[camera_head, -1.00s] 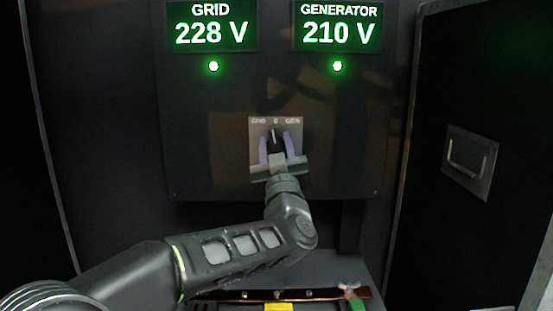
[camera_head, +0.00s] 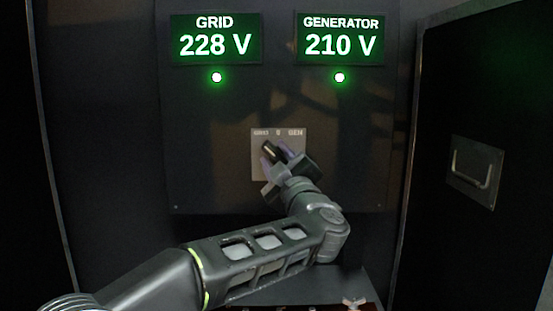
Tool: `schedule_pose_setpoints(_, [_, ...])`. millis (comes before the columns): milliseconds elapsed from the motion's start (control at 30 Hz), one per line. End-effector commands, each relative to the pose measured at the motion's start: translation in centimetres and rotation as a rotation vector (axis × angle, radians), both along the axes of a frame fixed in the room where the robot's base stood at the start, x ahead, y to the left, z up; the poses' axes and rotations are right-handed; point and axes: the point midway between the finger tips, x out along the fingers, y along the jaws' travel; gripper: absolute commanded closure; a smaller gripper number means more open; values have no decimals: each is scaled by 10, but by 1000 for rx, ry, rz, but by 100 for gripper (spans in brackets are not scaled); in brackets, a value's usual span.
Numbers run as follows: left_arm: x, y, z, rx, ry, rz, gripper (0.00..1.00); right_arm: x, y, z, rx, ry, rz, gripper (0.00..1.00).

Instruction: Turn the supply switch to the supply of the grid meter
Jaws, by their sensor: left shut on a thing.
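The supply switch is a dark rotary knob (camera_head: 268,149) on a light plate (camera_head: 259,168) marked GRID, 0 and GEN. The knob's pointer leans up and left, toward the GRID mark. My left gripper (camera_head: 275,155) is shut on the knob, its body turned and coming in from the lower right of the plate. It hides the lower right of the plate. The grid meter (camera_head: 214,39) reads 228 V and the generator meter (camera_head: 340,39) reads 210 V. My right gripper is not in view.
A green lamp (camera_head: 216,77) is lit under the grid meter and another lamp (camera_head: 339,77) under the generator meter. A dark door with a metal handle (camera_head: 470,170) stands at the right. Part of a copper bar shows at the bottom edge.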

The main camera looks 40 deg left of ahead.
Motion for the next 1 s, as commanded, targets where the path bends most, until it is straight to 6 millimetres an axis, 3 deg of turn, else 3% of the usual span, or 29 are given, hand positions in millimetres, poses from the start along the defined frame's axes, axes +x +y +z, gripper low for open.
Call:
schedule_pose_setpoints(300, [0, 0, -1, -3, 1, 0, 100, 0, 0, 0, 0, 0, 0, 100])
schedule_pose_setpoints(333, [0, 0, -1, -3, 1, 0, 60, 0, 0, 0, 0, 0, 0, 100])
schedule_pose_setpoints(367, [0, 0, -1, -3, 1, 0, 58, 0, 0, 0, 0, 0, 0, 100])
schedule_pose_setpoints(733, [-3, -5, -2, -2, -1, -1, 58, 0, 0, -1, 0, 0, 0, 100])
schedule_pose_setpoints(1000, [-25, -36, -13, -1, 0, -4, 58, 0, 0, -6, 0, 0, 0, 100])
